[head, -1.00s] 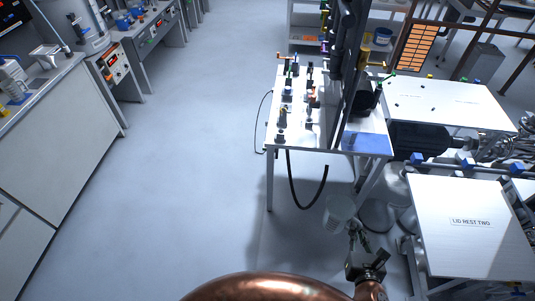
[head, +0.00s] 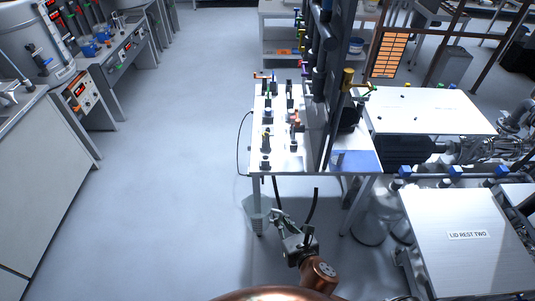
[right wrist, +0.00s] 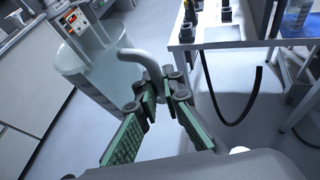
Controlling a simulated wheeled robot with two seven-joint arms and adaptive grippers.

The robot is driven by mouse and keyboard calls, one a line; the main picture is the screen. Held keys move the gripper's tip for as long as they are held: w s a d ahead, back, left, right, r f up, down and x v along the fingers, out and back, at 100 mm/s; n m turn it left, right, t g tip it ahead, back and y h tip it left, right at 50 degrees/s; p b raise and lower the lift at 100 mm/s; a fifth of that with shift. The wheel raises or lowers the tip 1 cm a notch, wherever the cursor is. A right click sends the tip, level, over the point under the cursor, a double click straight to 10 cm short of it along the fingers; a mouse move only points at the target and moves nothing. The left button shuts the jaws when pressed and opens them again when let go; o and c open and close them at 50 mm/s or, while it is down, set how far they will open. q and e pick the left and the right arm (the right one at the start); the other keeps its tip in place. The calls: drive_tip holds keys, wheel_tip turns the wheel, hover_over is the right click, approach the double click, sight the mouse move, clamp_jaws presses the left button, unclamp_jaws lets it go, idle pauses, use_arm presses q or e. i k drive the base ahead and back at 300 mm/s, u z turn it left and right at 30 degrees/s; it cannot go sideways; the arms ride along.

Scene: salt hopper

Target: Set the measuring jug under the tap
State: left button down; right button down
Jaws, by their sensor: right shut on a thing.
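The measuring jug (head: 256,213) is a clear, pale vessel in front of the white table's near left leg, below the tabletop. In the right wrist view the jug (right wrist: 88,75) looks upright, with its curved grey handle (right wrist: 138,56) towards me. My right gripper (head: 280,221) is shut on the handle; its green-padded fingers (right wrist: 160,95) show in the right wrist view. Several small valves or taps (head: 293,119) stand on the tabletop; I cannot tell which one is the tap. My left gripper is not in view.
The white table (head: 272,172) has a dark upright panel (head: 331,95) on it. A black hose (head: 313,205) hangs below its front edge. A board marked LID REST TWO (head: 465,260) is at right. Open floor (head: 170,180) lies to the left.

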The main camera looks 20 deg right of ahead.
sight(293, 166)
drive_tip(key=i, duration=0.75)
drive_tip(key=z, duration=1.05)
drive_tip(key=i, duration=0.7)
drive_tip(key=z, duration=0.75)
